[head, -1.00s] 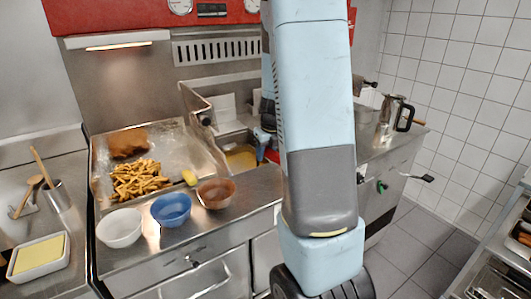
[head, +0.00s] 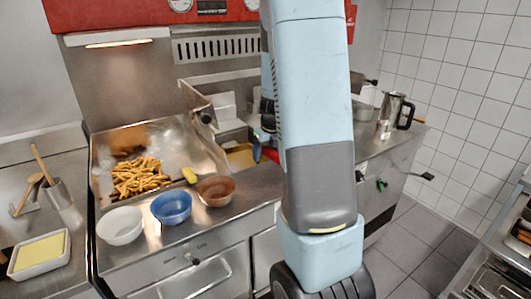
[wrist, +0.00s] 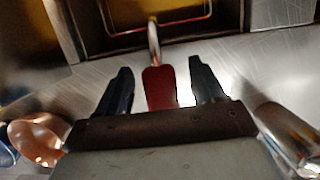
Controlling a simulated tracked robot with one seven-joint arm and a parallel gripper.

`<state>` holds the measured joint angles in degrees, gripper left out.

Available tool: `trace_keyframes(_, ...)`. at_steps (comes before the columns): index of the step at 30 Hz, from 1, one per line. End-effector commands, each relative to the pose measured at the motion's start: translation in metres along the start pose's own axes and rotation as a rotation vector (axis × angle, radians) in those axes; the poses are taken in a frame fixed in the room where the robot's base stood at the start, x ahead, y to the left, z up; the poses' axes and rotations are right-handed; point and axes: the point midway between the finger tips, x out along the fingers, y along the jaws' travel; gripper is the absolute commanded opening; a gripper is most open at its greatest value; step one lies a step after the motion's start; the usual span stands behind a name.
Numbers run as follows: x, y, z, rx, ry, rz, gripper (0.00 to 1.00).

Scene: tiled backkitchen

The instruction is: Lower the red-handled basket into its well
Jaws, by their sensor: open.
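The red handle (wrist: 159,88) of the basket lies between the two spread fingers of my gripper (wrist: 160,88) in the wrist view, with gaps on both sides. A metal rod runs from the handle up to the rim of a well (wrist: 110,35) with a yellowish inside. The basket's body is not clear, so I cannot tell how deep it sits. In the head view the red handle (head: 271,154) shows beside my arm. The well with yellow oil (head: 240,157) is just left of it. My gripper is mostly hidden there behind the arm.
A brown bowl (head: 215,191), a blue bowl (head: 171,208) and a white bowl (head: 120,226) stand along the front counter edge. A steel tray (head: 200,155) with fries (head: 138,177) lies behind them. A steel jug (head: 391,115) stands at right.

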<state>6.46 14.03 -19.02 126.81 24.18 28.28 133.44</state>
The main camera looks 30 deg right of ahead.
Motion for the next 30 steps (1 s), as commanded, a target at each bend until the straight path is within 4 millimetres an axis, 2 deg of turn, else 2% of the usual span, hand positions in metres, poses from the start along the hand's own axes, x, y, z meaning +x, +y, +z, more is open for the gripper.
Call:
trace_keyframes(4, -0.002, 0.000, 0.000, 0.000, 0.000, 0.000, 0.68)
trace_keyframes(8, -0.011, 0.000, 0.001, -0.003, -0.002, 0.000, 0.68)
trace_keyframes(24, -0.103, 0.001, 0.001, -0.002, -0.004, 0.000, 0.68)
trace_keyframes(30, -0.128, 0.001, 0.001, -0.002, -0.002, 0.000, 0.68)
